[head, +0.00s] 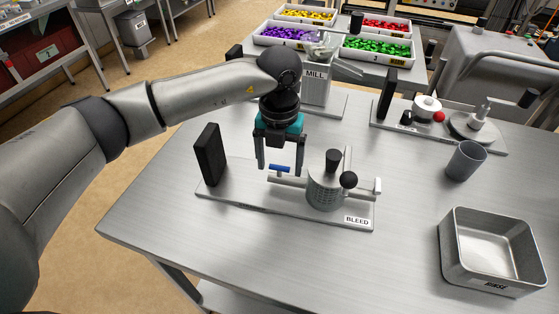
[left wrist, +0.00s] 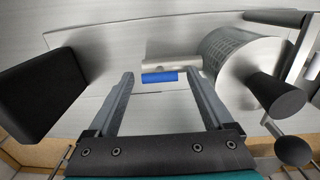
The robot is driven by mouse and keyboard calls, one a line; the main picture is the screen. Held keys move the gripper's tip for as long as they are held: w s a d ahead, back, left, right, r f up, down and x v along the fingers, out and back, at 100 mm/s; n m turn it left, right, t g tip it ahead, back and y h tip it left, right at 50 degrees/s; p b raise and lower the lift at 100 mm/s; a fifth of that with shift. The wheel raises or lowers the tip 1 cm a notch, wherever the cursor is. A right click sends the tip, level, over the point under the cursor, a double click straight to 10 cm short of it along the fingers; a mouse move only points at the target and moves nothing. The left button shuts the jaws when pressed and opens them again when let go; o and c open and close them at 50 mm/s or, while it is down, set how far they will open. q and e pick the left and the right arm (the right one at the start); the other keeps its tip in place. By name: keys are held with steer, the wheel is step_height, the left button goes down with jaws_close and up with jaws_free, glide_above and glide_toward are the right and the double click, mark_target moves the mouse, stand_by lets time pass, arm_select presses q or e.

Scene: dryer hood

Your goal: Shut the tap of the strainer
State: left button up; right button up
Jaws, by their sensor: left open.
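The strainer (head: 325,190) is a grey perforated cylinder on a plate labelled BLEED, with a black knob on top. Its tap has a small blue handle (head: 280,168) on the pipe at the strainer's left side. In the left wrist view the blue handle (left wrist: 160,77) lies crosswise at the end of a short grey pipe. My left gripper (head: 281,170) points down at the tap, fingers open, one on each side of the blue handle. In the left wrist view gaps show between the handle and both fingers (left wrist: 160,90). My right gripper is out of view.
A black upright block (head: 210,154) stands on the plate's left end, left of my gripper. A black ball knob (head: 348,180) is beside the strainer. A grey cup (head: 466,160) and a RINSE tray (head: 490,285) are to the right. The front table surface is clear.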

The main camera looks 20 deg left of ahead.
arm_select(q)
jaws_close()
stand_by(0.7)
